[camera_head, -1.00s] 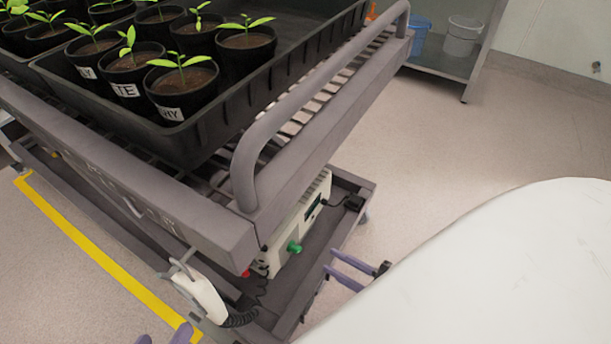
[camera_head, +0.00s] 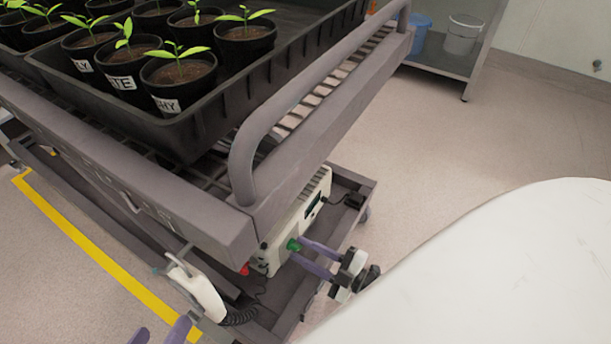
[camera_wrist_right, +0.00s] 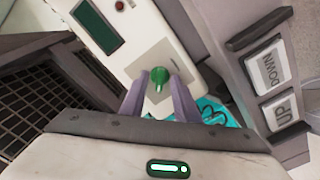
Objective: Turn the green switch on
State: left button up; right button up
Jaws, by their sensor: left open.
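The green switch (camera_head: 293,245) is a round knob on the front of a white control box (camera_head: 311,209) under the cart's top. In the right wrist view the green switch (camera_wrist_right: 159,75) has a small lever pointing down toward my gripper. My right gripper (camera_head: 298,250) is open, with its two purple fingers reaching the switch. In its wrist view the fingers stand one on each side of the knob with gaps showing; contact cannot be told. My left gripper (camera_head: 160,334) is open and empty at the bottom edge, only its fingertips showing.
The cart's top bears a black tray (camera_head: 215,118) of potted seedlings, with a grey handle (camera_head: 243,165) overhanging the box. A white handset (camera_head: 203,291) with a coiled cord hangs at the near corner. A red knob (camera_head: 245,269) is close to the switch. Floor at right is clear.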

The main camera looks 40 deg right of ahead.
grip_shut()
dwell(0.4)
jog(key=m, duration=0.6)
jog(key=shift+m, duration=0.4)
jog(key=m, duration=1.1)
dwell(0.4)
